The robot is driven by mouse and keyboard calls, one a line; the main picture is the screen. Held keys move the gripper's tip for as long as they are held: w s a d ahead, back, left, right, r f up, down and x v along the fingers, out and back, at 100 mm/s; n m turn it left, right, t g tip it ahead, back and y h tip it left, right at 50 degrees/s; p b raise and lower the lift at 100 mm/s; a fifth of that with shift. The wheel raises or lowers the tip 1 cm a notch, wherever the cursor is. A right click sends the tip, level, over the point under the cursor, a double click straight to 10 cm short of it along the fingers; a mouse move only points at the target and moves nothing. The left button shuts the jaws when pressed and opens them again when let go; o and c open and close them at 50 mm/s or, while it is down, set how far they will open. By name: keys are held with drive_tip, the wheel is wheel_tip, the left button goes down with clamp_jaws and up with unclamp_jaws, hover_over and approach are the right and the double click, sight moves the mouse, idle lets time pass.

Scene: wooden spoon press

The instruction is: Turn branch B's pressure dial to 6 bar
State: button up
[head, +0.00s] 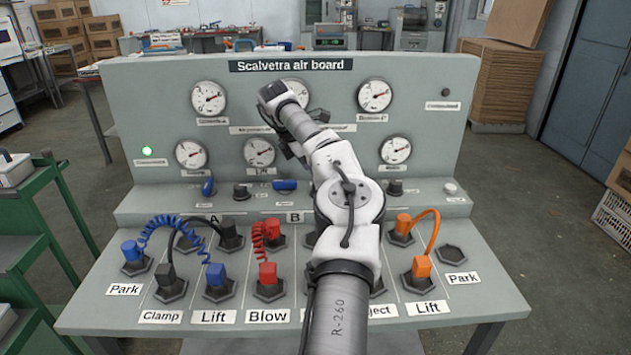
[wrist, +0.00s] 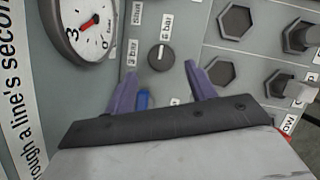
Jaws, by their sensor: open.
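A small round dark dial (wrist: 161,57) with a pale pointer mark shows in the wrist view, with small bar labels around it. One label (wrist: 166,25) reads 6 bar; another (wrist: 133,53) seems to read 3 bar. I cannot tell exactly where the pointer stands. My gripper (wrist: 161,72) is open, its two purple fingers apart, with the dial just beyond and between their tips. Nothing is held. A gauge (wrist: 85,28) with a red needle lies left of the dial. In the head view my arm covers the panel around this dial; the letter B (head: 295,217) shows beside it.
A blue lever (wrist: 143,98) shows between my fingers, close to the left one; in the head view it is probably the blue lever (head: 285,185). Hexagonal sockets (wrist: 234,22) lie at right. Coiled red (head: 266,238) and blue (head: 180,228) hoses and an orange hose (head: 428,230) stand on the board.

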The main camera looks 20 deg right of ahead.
drive_tip(key=v, duration=0.8)
drive_tip(key=shift+r, duration=0.25)
drive_tip(key=shift+a, duration=0.1)
